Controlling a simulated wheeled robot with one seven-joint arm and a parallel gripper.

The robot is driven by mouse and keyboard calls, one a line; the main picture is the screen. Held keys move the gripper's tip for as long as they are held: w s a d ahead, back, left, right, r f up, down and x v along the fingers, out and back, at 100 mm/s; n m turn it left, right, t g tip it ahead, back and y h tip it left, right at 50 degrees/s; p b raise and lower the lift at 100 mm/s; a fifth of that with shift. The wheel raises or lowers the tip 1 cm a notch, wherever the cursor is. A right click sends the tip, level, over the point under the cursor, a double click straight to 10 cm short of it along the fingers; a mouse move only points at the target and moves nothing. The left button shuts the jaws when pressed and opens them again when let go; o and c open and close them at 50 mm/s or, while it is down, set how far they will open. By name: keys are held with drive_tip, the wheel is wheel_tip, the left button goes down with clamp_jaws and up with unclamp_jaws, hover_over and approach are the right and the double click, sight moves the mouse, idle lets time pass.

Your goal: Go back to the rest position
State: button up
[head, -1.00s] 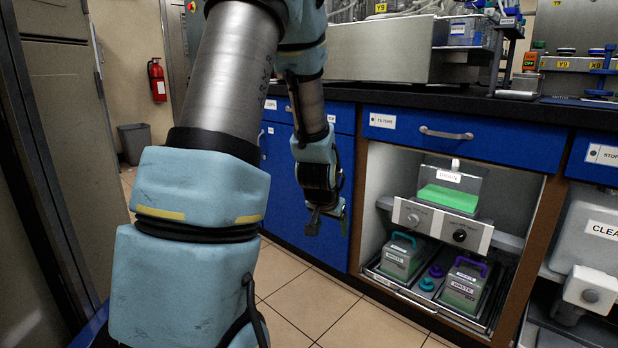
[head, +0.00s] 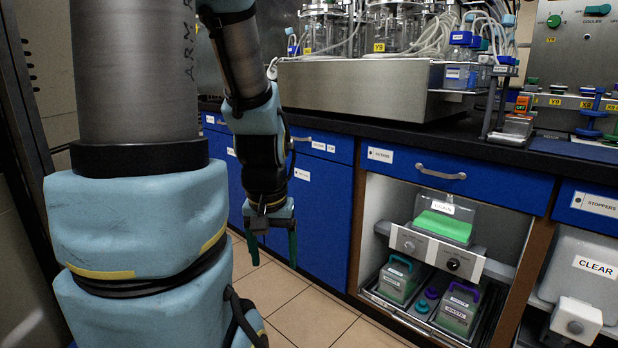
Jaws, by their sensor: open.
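My gripper (head: 272,250) hangs at the end of my arm in the head view, left of centre. Its two fingers point down and stand apart, with nothing between them. It is in front of the blue cabinet doors and above the tiled floor, left of the open cabinet bay. My arm's large blue and grey links fill the left of the view.
The open bay holds a drain container (head: 444,222) with green liquid. Below it are waste containers with a teal handle (head: 396,280) and a purple handle (head: 460,308). A drawer labelled filters (head: 420,172) is shut above. The tiled floor (head: 290,300) is clear.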

wheel_tip(320, 180, up, 25)
drive_tip(key=p, duration=2.2)
drive_tip(key=shift+o, duration=0.2)
